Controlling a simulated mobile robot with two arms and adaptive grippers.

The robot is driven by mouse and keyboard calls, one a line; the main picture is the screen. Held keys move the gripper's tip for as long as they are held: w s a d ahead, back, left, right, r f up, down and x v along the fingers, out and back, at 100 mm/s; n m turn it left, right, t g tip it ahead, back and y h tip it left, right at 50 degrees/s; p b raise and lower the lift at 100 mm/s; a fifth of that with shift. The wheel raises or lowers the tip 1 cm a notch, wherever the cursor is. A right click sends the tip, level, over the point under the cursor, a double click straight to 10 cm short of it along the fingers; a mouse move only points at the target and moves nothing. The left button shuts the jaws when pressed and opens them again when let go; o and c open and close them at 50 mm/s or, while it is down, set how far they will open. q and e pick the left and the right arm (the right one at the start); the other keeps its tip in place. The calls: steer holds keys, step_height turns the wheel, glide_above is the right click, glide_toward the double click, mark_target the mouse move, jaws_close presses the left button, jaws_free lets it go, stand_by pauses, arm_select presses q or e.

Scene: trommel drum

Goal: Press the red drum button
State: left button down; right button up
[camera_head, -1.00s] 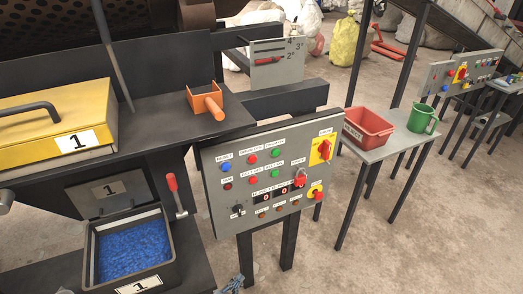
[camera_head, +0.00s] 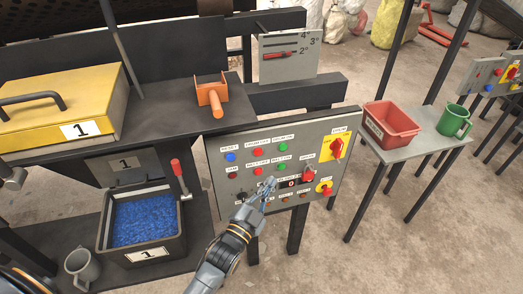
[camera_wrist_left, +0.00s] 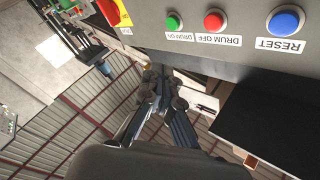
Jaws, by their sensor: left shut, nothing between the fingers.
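The red drum button, labelled DRUM OFF, sits in the top row of the grey control panel (camera_head: 214,178), between the blue reset button (camera_head: 230,157) and the green DRUM ON button (camera_head: 283,148). The red drum button (camera_head: 258,152) also shows large at the top of the left wrist view (camera_wrist_left: 215,20), where labels appear upside down. My left gripper (camera_head: 271,182) is shut and empty in front of the panel, below the red drum button and apart from it. It overlaps the lower controls in the picture. My right gripper is not in view.
A red selector (camera_head: 309,173), a red knob on yellow (camera_head: 325,188) and a main switch (camera_head: 336,148) are on the panel's right. An orange-handled scoop (camera_head: 212,98) lies above. A table (camera_head: 405,151) with a red bin (camera_head: 391,127) stands right.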

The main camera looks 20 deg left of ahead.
mark_target(258, 152)
arm_select(q)
steer(key=shift+a, duration=0.1)
steer(key=w+a+b, duration=0.3)
steer(key=w+a, duration=0.1)
steer(key=w, duration=0.3)
steer(key=shift+w+a, duration=0.15)
steer(key=shift+a, duration=0.25)
stand_by(1.4)
steer(key=shift+w+a, duration=0.25)
steer(key=shift+w, duration=0.1)
steer(key=shift+w+a, duration=0.25)
steer(key=shift+w, duration=0.1)
stand_by(0.7)
steer(key=shift+s+d, duration=0.5)
steer(key=shift+s, duration=0.25)
steer(key=shift+p, duration=0.35)
